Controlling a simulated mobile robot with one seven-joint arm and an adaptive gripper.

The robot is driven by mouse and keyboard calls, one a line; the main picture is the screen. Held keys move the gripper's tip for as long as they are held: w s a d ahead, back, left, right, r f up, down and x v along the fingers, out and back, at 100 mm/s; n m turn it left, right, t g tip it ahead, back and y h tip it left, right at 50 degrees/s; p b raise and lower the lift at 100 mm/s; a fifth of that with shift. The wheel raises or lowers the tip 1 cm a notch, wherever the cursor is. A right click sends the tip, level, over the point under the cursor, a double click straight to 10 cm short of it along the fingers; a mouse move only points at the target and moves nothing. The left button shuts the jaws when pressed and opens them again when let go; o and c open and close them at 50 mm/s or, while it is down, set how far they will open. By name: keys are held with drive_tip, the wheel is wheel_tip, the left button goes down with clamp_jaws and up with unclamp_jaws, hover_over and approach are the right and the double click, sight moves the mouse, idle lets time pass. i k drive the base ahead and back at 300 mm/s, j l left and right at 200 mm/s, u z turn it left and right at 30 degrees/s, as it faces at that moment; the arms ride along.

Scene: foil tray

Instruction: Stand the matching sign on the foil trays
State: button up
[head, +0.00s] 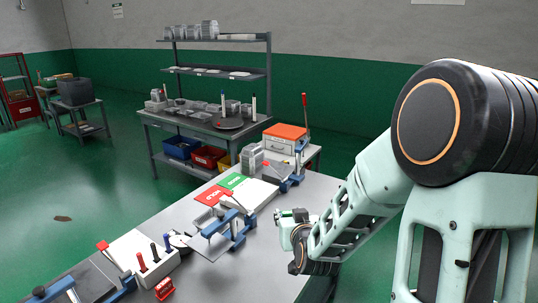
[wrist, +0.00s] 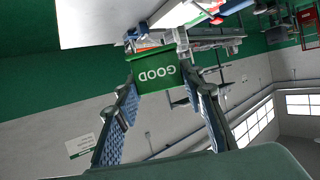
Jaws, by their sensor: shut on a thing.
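My gripper (wrist: 160,75) is shut on a small green sign with white letters reading GOOD (wrist: 168,77), which appears upside down between the two fingertips in the wrist view. In the head view my gripper (head: 290,218) is over the right side of the near bench, and the sign is too small there to make out clearly. A stack of silvery ribbed pieces that look like foil trays (head: 252,158) stands toward the bench's far end, beyond the gripper. A red panel (head: 212,196) and a green panel (head: 232,181), both with white lettering, lie side by side nearer than that stack.
Blue-and-grey clamp-like fixtures (head: 222,226) stand on the near bench (head: 262,262). A white block with marker-like pegs (head: 142,262) is at its near left. An orange-topped drawer box (head: 285,137) is at the far end. A shelved workbench (head: 190,124) stands behind. The bench's right front is clear.

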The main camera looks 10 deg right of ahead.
sight(251, 146)
drive_tip(key=z, duration=2.15)
drive_tip(key=i+l+z, duration=0.1)
drive_tip(key=z, duration=0.6)
drive_tip(key=i+u, duration=0.85)
drive_tip(key=i+j+u, duration=0.1)
drive_tip(key=i+u, duration=0.55)
drive_tip(key=i, duration=1.1)
drive_tip(key=i+u, duration=0.15)
drive_tip(key=i, duration=0.9)
drive_tip(key=i+u, duration=0.3)
drive_tip(key=i, duration=0.15)
drive_tip(key=i+l+u, duration=0.1)
drive_tip(key=i+u, duration=0.15)
drive_tip(key=i, duration=0.15)
